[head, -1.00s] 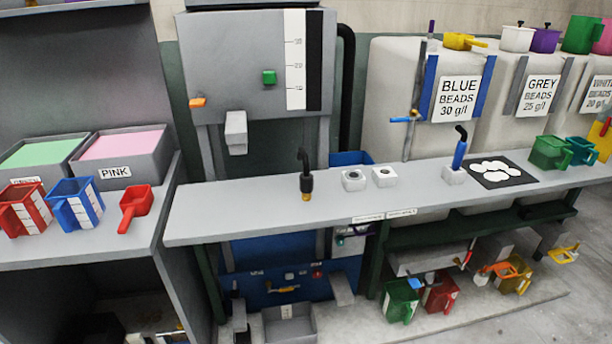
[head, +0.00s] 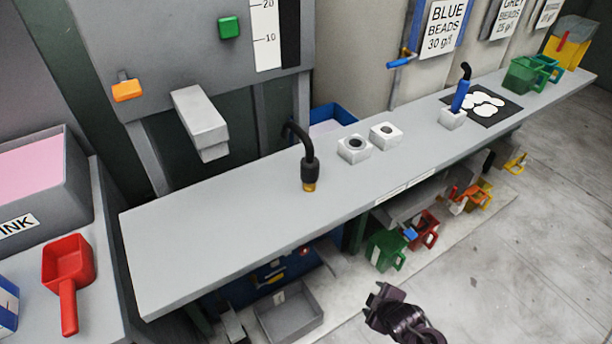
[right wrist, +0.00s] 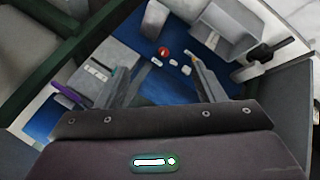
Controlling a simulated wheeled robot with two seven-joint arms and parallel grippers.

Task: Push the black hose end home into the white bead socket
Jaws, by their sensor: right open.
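The black hose end (head: 310,173) stands upright on the grey bench, with a brass tip at its foot and a bent black hose rising from its top. To its right are two small white socket blocks with round dark openings, a nearer one (head: 354,149) and a farther one (head: 385,135). The hose end is apart from both. I cannot tell which is the white bead socket; a third white block (head: 452,118) holds a blue hose end (head: 460,95). My right gripper (head: 378,295) is below and in front of the bench, open and empty in the right wrist view (right wrist: 157,75). My left gripper is out of view.
The bench top (head: 220,215) is clear left of the hose. A grey press spout (head: 202,122) overhangs behind it. Green jugs (head: 530,75) and a black mat (head: 510,108) with white pads stand far right. A grey bin (head: 290,312) and coloured jugs lie below.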

